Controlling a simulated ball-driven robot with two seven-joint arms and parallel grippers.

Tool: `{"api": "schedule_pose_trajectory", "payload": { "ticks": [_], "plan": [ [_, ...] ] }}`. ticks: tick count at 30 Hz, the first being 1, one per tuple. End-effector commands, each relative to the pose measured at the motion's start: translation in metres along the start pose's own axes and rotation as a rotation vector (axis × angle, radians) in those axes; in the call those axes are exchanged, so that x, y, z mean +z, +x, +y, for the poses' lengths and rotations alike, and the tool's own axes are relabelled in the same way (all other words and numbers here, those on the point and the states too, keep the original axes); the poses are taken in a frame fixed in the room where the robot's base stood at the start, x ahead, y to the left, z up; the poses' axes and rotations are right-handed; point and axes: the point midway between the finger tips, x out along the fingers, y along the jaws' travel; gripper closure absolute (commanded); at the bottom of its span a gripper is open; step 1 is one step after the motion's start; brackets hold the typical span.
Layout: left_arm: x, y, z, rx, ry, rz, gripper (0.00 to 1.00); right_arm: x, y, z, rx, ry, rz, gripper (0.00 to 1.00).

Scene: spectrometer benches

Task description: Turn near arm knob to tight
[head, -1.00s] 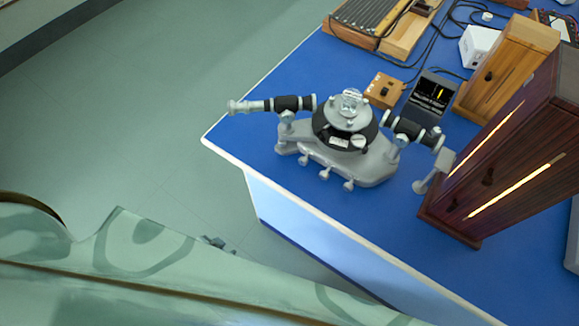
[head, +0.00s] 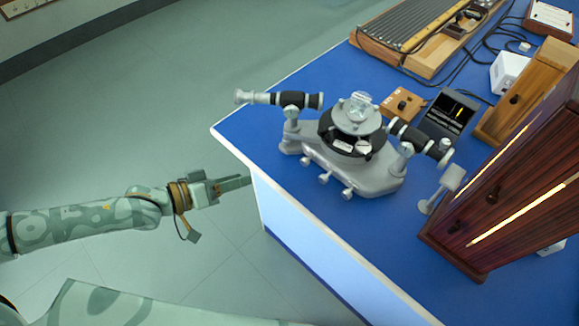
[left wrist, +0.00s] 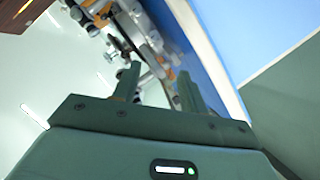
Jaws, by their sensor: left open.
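The grey spectrometer (head: 375,181) stands on the blue bench top near its left corner. Several small silver knobs stick out along the near edge of its base, among them one at the left (head: 306,161), one in the middle (head: 325,178) and one at the right (head: 347,194). I cannot tell which is the near arm knob. My left gripper (head: 250,181) is open and empty, left of the bench edge and apart from the knobs. Its two fingers also show in the left wrist view (left wrist: 159,82), with silver and dark parts beyond them. My right gripper is not in view.
A dark wooden lamp housing (head: 500,210) with glowing slits stands right of the spectrometer. A small wooden box (head: 402,104) and a dark screen (head: 449,115) sit behind it. The bench's white edge (head: 330,250) lies in front. Open floor is at left.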

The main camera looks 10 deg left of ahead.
Motion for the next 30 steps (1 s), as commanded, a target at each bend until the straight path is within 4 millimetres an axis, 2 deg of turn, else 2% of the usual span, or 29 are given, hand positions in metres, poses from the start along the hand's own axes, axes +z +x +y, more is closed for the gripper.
{"api": "schedule_pose_trajectory", "payload": {
  "ticks": [5,8,21,25,30],
  "plan": [
    [0.000,0.004,0.010,0.025,-0.041,-0.007,0.57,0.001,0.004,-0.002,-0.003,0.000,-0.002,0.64],
    [0.000,0.021,0.010,0.027,-0.040,-0.006,0.57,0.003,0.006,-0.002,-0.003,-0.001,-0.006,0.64],
    [0.002,0.128,0.011,0.024,-0.037,-0.008,0.57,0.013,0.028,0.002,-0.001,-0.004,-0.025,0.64],
    [0.002,0.147,0.011,0.022,-0.036,-0.008,0.57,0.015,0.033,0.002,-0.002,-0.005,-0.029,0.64],
    [0.001,0.158,0.013,0.022,-0.036,-0.008,0.57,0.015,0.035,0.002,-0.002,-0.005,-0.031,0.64]
  ]
}}
